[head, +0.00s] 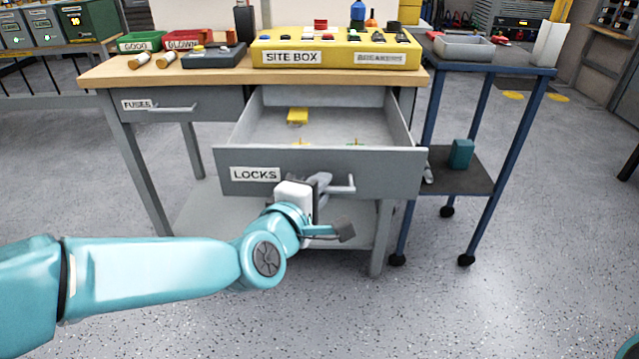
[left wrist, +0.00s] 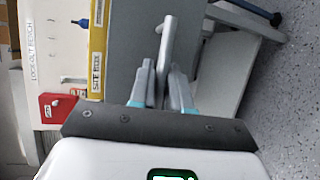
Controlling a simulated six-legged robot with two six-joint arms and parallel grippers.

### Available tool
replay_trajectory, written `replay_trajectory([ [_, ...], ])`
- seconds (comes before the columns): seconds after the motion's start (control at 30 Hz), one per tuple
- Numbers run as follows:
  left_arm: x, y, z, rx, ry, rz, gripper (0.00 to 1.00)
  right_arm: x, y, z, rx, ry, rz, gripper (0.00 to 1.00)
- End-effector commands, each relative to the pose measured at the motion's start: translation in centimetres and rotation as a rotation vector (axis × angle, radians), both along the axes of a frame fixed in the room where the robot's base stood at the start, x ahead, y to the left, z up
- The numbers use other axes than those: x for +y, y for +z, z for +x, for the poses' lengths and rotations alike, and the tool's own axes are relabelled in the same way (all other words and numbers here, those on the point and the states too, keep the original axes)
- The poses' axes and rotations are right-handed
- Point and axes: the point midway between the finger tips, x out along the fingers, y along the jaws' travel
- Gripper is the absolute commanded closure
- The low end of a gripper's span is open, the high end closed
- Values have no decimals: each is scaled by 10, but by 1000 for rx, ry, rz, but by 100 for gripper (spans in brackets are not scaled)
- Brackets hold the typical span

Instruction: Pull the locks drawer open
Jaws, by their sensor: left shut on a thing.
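The locks drawer (head: 385,168) is grey, carries a white "LOCKS" label (head: 255,174), and stands pulled well out from the bench in the head view. Inside it a yellow piece (head: 297,115) lies near the back, and small yellow and green bits show behind the front panel. My left gripper (head: 322,184) is at the drawer's bar handle (head: 345,189), shut on it. In the left wrist view the fingers (left wrist: 165,88) close around the handle (left wrist: 167,45). My right gripper is not in view.
The closed fuses drawer (head: 180,105) is at the left of the wooden bench (head: 130,72). On top are the yellow site box (head: 335,52), a green bin (head: 138,42) and a red bin (head: 185,38). A blue-framed cart (head: 490,68) stands close at right.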

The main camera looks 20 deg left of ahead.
Motion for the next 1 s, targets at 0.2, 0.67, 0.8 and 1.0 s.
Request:
replay_trajectory([
  [0.2, 0, 1, -1, -3, 2, -1, 100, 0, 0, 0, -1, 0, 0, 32],
  [0.67, -1, 1, -4, -2, 1, 0, 77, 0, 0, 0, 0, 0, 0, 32],
  [0.8, 0, 5, -15, -2, 0, -1, 77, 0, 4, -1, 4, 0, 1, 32],
  [1.0, 6, 16, -59, -5, 1, -2, 77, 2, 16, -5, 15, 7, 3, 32],
])
